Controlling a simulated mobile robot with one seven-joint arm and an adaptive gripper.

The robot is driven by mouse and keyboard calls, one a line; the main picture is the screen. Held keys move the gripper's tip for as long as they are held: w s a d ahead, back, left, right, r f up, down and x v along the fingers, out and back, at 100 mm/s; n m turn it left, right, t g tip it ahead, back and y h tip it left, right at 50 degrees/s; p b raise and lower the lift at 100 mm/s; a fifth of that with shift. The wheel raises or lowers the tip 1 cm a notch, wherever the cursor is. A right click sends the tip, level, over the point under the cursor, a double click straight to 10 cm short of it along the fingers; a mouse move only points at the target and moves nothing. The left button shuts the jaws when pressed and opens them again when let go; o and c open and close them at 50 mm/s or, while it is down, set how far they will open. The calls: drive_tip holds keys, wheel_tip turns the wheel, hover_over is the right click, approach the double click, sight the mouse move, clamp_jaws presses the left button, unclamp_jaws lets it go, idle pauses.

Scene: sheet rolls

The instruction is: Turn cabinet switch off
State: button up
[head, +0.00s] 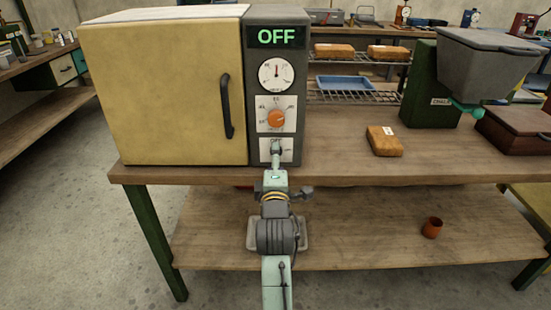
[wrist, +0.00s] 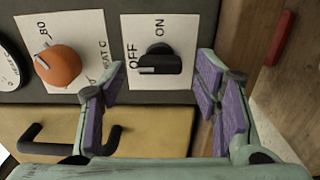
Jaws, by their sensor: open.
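The yellow cabinet (head: 165,90) stands on the bench, with a dark control panel (head: 290,75) at its right whose green display (head: 276,37) reads OFF. The black cabinet switch (wrist: 158,60) is on a white plate marked OFF and ON at the panel's bottom. It appears sideways in the wrist view, with a pale mark at its OFF-side end. In the head view my gripper (head: 277,156) largely hides it. In the wrist view my gripper (wrist: 162,72) is open and empty, its purple-padded fingers on either side of the switch. Contact cannot be told.
An orange heat knob (wrist: 57,66) sits beside the switch plate, close to one finger. A black door handle (head: 226,106) sticks out left of the panel. A brown package (head: 384,141) and a green chalk machine (head: 430,85) stand right on the bench (head: 340,150).

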drive_tip(key=s, duration=0.5)
drive_tip(key=shift+s, duration=0.3)
